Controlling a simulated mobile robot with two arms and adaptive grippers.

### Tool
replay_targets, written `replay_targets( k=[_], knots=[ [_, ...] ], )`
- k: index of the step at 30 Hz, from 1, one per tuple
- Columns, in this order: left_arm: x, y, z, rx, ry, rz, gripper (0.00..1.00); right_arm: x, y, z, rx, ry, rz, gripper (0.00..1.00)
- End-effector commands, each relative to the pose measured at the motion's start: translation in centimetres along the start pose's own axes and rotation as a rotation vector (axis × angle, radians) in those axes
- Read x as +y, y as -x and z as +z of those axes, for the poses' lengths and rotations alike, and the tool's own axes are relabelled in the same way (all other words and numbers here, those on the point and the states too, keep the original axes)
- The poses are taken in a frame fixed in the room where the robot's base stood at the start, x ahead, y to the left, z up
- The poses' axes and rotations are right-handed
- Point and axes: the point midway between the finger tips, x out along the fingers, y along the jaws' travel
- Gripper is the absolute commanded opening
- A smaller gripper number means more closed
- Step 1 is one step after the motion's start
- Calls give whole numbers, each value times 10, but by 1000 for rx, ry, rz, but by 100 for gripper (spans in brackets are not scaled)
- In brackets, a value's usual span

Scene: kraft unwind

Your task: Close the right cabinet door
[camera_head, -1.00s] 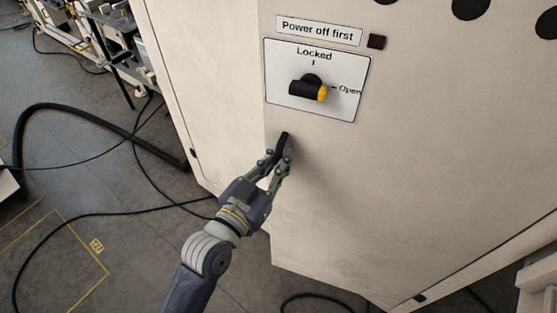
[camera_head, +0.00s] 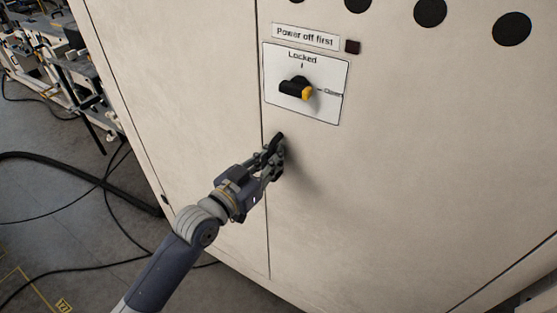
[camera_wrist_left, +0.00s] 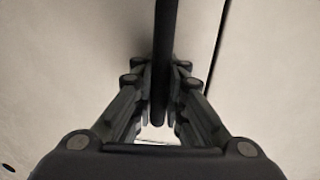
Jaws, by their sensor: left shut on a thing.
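The right cabinet door (camera_head: 390,180) is a large cream panel. It looks flush, or nearly flush, with the left panel (camera_head: 190,90), with a thin dark seam between them. A black handle (camera_wrist_left: 165,50) stands upright on the door near this seam. My left gripper (camera_head: 274,152) is shut on the handle, with a finger on each side in the left wrist view. The gripper hides part of the handle in the head view. My right gripper is not in view.
Above the handle, a black knob (camera_head: 293,87) on a white plate has its yellow end toward "Open". A "Power off first" label (camera_head: 306,37) is above it. Black cables (camera_head: 75,170) lie on the grey floor at left, with machinery (camera_head: 45,60) behind.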

Motion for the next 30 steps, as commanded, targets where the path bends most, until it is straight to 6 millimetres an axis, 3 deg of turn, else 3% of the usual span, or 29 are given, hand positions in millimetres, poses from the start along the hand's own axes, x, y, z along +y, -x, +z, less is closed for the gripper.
replay_targets(
  k=[5, 9, 17, 22, 30],
  knots=[
    [0, 0, -3, 8, -1, -1, 0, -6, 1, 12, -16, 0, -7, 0],
    [0, 0, -3, 8, -2, -1, 33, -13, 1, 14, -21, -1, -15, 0],
    [0, 0, -3, 6, -2, -1, 33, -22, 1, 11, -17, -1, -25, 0],
    [0, 6, -2, 5, -3, -1, 33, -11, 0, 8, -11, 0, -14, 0],
    [0, 57, 0, 3, -4, 0, 33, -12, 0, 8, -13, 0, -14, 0]
  ],
)
